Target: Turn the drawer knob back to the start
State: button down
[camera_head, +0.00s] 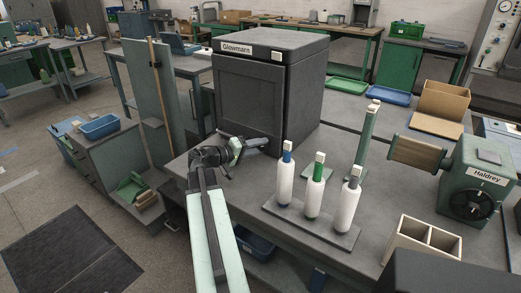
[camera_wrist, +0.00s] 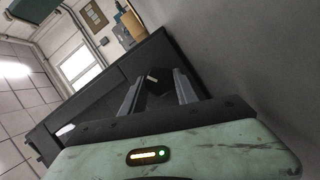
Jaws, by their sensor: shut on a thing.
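My gripper (camera_head: 264,142) reaches to the low part of that front. In the wrist view a small dark knob (camera_wrist: 158,88) with a short pale mark on it sits between the two grey fingers of my gripper (camera_wrist: 158,92). The fingers are shut on the knob from both sides. In the head view the knob cannot be made out behind my gripper. The exact angle of the knob is hard to tell.
Several white cones with coloured tops stand on a dark rack (camera_head: 325,232) right of my arm. A green Haldrey machine (camera_head: 478,178) and a two-part beige box (camera_head: 420,240) are farther right. A green panel (camera_head: 150,100) stands to the left.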

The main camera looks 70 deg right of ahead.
jog(key=shift+f+n+g+b, duration=0.1)
jog(key=shift+n+g+b, duration=0.2)
jog(key=shift+n+b, duration=0.1)
dwell(0.3)
jog(key=c, duration=0.9)
grip_release()
jog(key=shift+s, duration=0.1)
jog(key=v, duration=0.8)
jog(key=shift+p, duration=0.4)
jog(key=shift+s, duration=0.1)
